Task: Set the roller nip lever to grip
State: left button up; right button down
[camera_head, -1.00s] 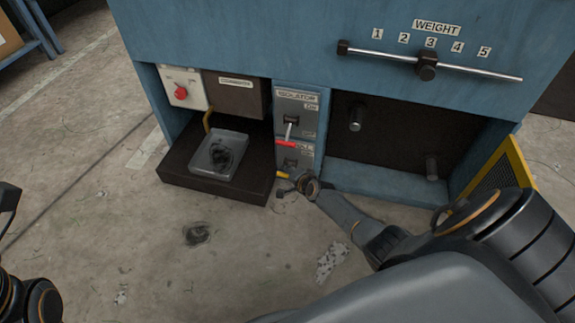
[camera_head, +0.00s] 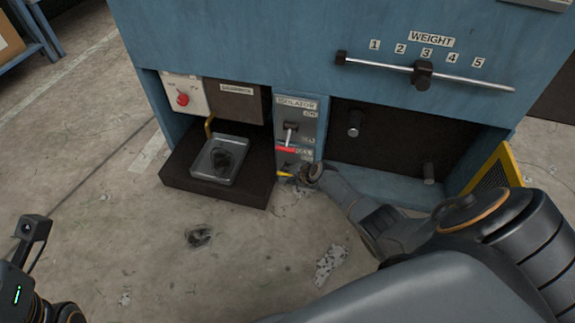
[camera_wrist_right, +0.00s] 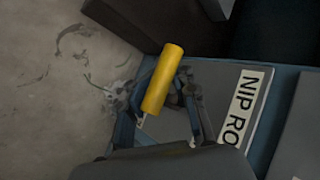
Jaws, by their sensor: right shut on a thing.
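The nip roller lever has a yellow handle (camera_wrist_right: 163,80), which lies between the fingers of my right gripper (camera_wrist_right: 158,101) in the right wrist view. The gripper is shut on it. Beside it is a grey plate with a partly cut-off "NIP RO" label (camera_wrist_right: 243,108). In the head view my right gripper (camera_head: 291,176) is at the lower panel under the isolator, and only a bit of the yellow handle (camera_head: 283,174) shows. The lever's base and any position marks are hidden or too small to read. My left arm shows at lower left; its fingers are not visible.
A dark ledge with a metal tray (camera_head: 226,160) stands out at left. A red knob (camera_head: 183,99) is on a white box. A yellow mesh guard (camera_head: 497,175) is at right. Open concrete floor lies in front.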

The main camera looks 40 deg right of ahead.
jog(key=shift+w+a+r, duration=0.1)
jog(key=shift+a, duration=0.15)
jog(key=c, duration=1.1)
grip_release()
jog(key=shift+r, duration=0.1)
jog(key=shift+c, duration=0.2)
jog(key=shift+d, duration=0.1)
jog(key=shift+d, duration=0.1)
jog(key=a+v, duration=0.1)
jog(key=v, duration=1)
jog(key=shift+s+d+r, duration=0.3)
jog(key=shift+s+d, duration=0.05)
jog(key=shift+d, duration=0.1)
